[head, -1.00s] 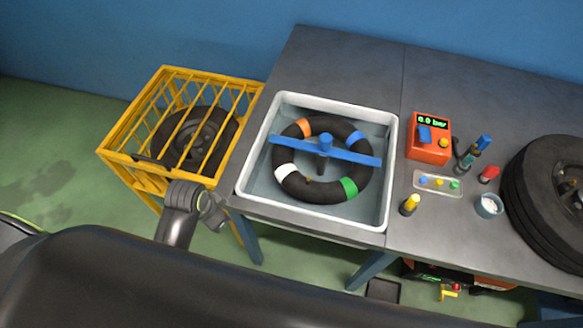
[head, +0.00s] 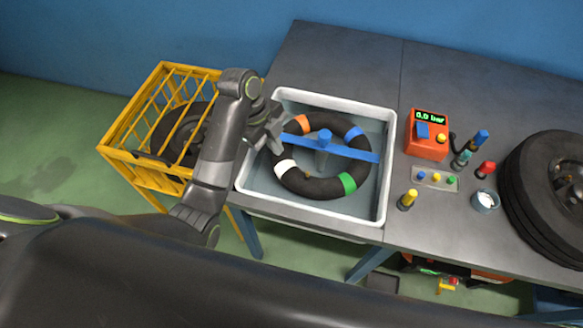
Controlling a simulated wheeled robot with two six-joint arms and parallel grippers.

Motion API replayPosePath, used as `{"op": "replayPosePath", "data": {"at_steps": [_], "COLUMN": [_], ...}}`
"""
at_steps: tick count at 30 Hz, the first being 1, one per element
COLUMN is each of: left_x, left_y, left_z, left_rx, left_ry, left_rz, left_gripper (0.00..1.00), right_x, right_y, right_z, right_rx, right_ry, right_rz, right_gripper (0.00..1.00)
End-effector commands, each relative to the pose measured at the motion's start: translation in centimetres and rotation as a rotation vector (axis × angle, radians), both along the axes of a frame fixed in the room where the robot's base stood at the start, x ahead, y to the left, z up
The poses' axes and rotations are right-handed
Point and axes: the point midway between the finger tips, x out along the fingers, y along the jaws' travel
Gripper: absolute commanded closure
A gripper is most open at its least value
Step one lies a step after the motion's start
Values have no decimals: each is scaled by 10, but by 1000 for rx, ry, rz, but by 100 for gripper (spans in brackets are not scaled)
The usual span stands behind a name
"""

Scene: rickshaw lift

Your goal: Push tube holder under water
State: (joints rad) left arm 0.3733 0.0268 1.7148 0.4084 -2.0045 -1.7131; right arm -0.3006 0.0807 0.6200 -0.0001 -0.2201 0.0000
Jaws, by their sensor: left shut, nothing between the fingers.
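A blue bar (head: 350,150) with a round blue knob (head: 323,138) at its middle lies across a black inner tube (head: 310,187); this bar looks like the tube holder. The tube has orange, blue, white and green bands and sits in a white basin (head: 386,205) of water. How deep the tube sits is hard to tell. My left gripper (head: 276,137) is over the basin's left side, shut and empty, close to the bar's left end, which it partly hides. Whether it touches the bar cannot be told. My right gripper is not in view.
A yellow cage (head: 130,150) with a tire stands left of the grey table (head: 340,60). Right of the basin are an orange pressure box (head: 427,137), a small tray (head: 436,178), several coloured-cap tools, a cup (head: 486,201) and a wheel (head: 545,185).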

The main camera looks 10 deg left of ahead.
Motion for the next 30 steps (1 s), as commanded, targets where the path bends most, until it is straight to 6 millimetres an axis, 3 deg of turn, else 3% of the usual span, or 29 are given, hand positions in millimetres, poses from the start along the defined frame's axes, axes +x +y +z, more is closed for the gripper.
{"op": "replayPosePath", "data": {"at_steps": [4, 6, 15, 24, 30], "left_x": [-1, -1, -1, 11, 14], "left_y": [-8, -13, -31, -35, -36], "left_z": [-27, -34, -90, -118, -126], "left_rx": [-2, -4, -1, 1, 0], "left_ry": [5, 8, 7, 1, 0], "left_rz": [2, 4, 4, 5, 5], "left_gripper": [100, 100, 100, 100, 100], "right_x": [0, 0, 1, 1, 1], "right_y": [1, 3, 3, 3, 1], "right_z": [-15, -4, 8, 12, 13], "right_rx": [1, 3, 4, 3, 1], "right_ry": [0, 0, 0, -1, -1], "right_rz": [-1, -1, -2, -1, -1], "right_gripper": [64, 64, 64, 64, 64]}}
